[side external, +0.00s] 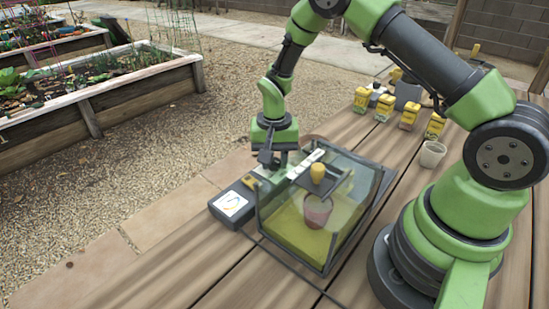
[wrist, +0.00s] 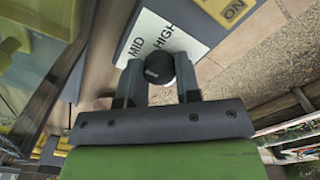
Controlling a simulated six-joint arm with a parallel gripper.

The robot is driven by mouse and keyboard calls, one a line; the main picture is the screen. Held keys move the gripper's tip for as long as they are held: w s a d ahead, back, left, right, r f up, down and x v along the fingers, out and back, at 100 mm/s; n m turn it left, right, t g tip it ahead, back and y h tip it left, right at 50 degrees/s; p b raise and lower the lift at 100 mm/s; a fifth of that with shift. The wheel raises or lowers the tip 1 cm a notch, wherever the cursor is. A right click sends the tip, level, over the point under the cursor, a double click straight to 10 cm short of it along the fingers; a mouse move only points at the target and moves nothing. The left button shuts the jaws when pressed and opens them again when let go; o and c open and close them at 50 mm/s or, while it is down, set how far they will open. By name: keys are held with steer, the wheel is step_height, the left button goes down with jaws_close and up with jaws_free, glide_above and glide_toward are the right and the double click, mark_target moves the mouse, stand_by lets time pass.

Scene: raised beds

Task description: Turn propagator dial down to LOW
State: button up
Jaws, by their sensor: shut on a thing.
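The propagator (side external: 262,215) is a clear box with a dark frame and a yellow floor, standing on the wooden table. A dark control box (side external: 228,214) with a white label sits at its left. In the wrist view, the white label (wrist: 150,32) reads MID and HIGH, and no LOW mark is visible. My gripper (wrist: 160,74) has its fingers on both sides of the round black dial (wrist: 159,66) and is shut on it. A small pale mark shows on the dial; I cannot tell which setting it points at. In the side view my gripper (side external: 272,160) hides the dial.
A yellow ON label (wrist: 233,9) lies beside the dial label. A pot (side external: 317,212) shows inside the propagator. Several yellow packets (side external: 409,116) and a pale pot (side external: 432,153) stand behind on the table. Gravel and raised beds (side external: 90,95) lie off the table's left.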

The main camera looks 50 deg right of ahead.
mark_target(274, 159)
steer(key=shift+n, duration=0.3)
stand_by(0.4)
steer(key=o, duration=0.9)
steer(key=shift+r, duration=0.15)
step_height(274, 159, up, 10)
steer(key=shift+f, duration=0.1)
